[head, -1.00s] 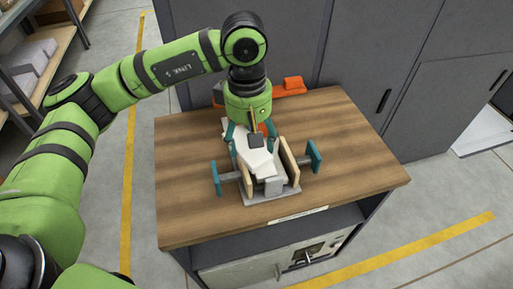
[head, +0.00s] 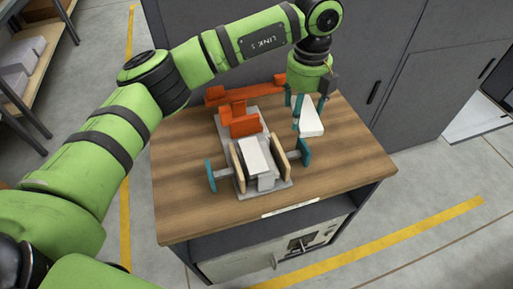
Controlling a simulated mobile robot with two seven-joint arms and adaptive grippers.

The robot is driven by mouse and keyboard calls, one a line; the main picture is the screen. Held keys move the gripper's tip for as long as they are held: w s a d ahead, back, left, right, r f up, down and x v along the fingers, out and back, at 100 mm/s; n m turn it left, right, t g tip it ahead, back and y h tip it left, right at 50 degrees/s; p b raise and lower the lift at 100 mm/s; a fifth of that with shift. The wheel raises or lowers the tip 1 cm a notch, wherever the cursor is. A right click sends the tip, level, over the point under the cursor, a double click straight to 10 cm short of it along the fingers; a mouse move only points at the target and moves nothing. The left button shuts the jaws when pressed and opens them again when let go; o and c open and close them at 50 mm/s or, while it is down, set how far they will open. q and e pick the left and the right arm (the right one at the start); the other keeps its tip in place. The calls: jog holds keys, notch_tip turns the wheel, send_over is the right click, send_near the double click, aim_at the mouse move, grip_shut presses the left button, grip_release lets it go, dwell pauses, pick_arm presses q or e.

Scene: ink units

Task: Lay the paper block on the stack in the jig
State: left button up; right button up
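The jig (head: 284,184) stands on the wooden table, with two tan side plates, teal end pads and a grey base. A white stack (head: 255,153) lies between its side plates. My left gripper (head: 310,101) is to the right of and behind the jig, pointing down. Its teal fingers are on either side of a white paper block (head: 312,124) and look shut on it. The block is clear of the jig; I cannot tell if it touches the table. My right gripper is not in view.
An orange clamp part (head: 245,124) stands at the jig's rear, with an orange bar (head: 255,91) behind it. The wooden tabletop (head: 345,165) is clear on the right and at the front left. Grey cabinets stand behind the table.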

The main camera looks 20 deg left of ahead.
pick_arm(q)
jog(key=shift+w+d+n, duration=0.1)
jog(key=shift+d+n, duration=0.05)
jog(key=shift+n, duration=0.65)
jog(key=p, duration=0.6)
send_over(252, 152)
jog(key=f, duration=0.6)
jog(key=shift+d, duration=0.3)
jog(key=shift+a+f, duration=0.2)
jog(key=shift+f, duration=0.05)
notch_tip(252, 152, down, 4)
jog(key=shift+r+p, duration=0.1)
jog(key=shift+p, duration=0.7)
jog(key=shift+f, duration=0.25)
jog(key=shift+f, duration=0.1)
